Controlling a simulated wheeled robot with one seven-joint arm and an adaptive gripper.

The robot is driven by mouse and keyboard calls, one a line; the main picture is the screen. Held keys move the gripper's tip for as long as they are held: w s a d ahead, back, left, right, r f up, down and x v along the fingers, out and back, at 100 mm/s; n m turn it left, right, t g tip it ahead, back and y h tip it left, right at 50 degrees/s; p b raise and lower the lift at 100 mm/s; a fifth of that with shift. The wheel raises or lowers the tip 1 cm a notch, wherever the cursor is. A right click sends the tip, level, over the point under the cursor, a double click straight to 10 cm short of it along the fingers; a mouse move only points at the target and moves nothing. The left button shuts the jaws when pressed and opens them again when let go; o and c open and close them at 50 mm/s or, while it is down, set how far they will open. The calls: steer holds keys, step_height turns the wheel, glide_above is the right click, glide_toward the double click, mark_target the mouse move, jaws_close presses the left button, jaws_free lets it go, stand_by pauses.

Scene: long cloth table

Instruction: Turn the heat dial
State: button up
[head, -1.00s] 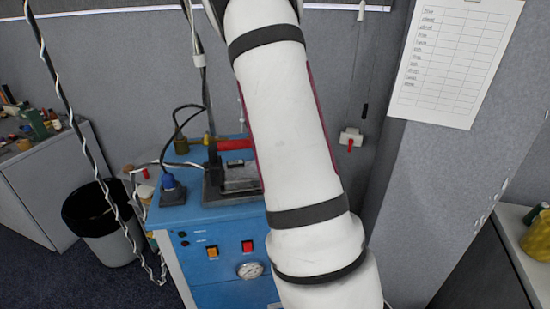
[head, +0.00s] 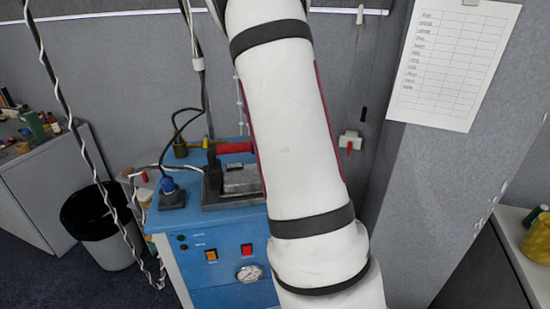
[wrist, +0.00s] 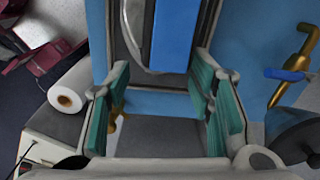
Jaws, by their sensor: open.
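The blue machine (head: 215,240) stands in the middle of the head view. On its front are an orange switch (head: 211,255), a red switch (head: 247,249) and a round white dial face with a needle (head: 250,273). I cannot tell whether this is the heat dial; my arm covers the front's right part. My gripper (wrist: 160,105) shows only in the wrist view. Its two teal-padded fingers are apart with nothing held between them. A blue surface and a grey part lie beyond them. No dial can be made out there.
A black-lined bin (head: 97,225) stands left of the machine, with hanging cables near it. A clamp-like unit with a red handle (head: 234,147) sits on top. The wrist view shows a white roll (wrist: 68,98) at left and a brass valve (wrist: 290,75) at right.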

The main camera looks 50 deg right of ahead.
step_height(320, 180, up, 7)
stand_by(0.3)
steer(key=shift+s+a+r, duration=0.1)
